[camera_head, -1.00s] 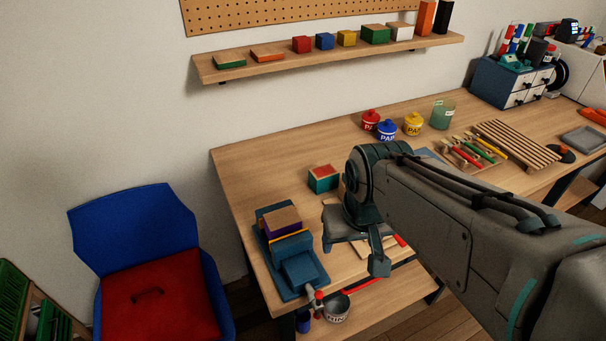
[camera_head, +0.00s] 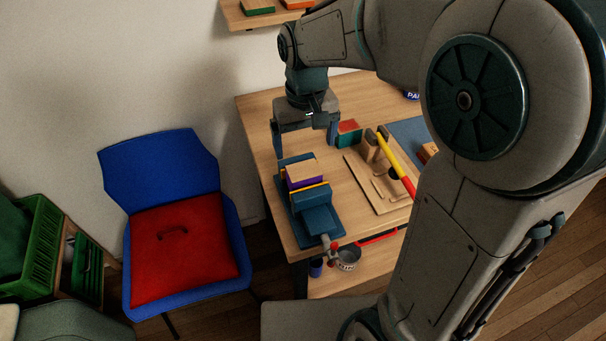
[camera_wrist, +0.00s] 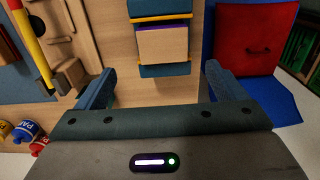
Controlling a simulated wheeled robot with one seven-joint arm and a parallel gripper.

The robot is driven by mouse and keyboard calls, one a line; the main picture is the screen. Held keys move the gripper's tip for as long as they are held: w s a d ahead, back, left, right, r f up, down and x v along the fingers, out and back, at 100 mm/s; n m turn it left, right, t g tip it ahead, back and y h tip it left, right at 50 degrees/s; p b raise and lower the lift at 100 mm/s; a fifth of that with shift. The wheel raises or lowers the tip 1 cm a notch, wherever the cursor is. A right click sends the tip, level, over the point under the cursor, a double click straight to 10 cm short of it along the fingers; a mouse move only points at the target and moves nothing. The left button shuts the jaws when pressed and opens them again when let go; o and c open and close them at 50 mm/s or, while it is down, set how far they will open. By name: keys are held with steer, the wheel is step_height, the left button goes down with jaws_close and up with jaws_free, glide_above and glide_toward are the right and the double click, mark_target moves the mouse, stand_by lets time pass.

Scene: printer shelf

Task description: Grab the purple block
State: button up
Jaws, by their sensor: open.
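The purple block (camera_head: 302,183) has a bare wood-coloured top and purple sides. It sits in a blue vise-like fixture (camera_head: 316,216) on the near left part of the workbench, next to a yellow strip. In the wrist view the block (camera_wrist: 163,46) shows mostly its wooden top, with a thin purple edge, between blue parts. My gripper (camera_head: 305,150) is open and empty, pointing down above and slightly behind the block. In the wrist view the fingers of my gripper (camera_wrist: 161,85) stand wide apart, with the block ahead of the gap between them, not between the fingertips.
A red-and-green block (camera_head: 348,133) stands to the right of my gripper. A wooden board (camera_head: 372,188) and a hammer with a yellow-and-red handle (camera_head: 397,160) lie on the workbench (camera_head: 262,120). A blue chair with a red cushion (camera_head: 180,240) stands left.

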mark_target(304, 170)
step_height(304, 170, down, 4)
steer(key=shift+r, duration=0.2)
steer(key=shift+s+a+f+p, duration=0.1)
steer(key=shift+s+f+p, duration=0.05)
steer(key=shift+f, duration=1.2)
steer(key=shift+s+a+f+p, duration=0.1)
steer(key=shift+s+f+p, duration=0.05)
steer(key=shift+f, duration=1.2)
steer(key=c, duration=1.1)
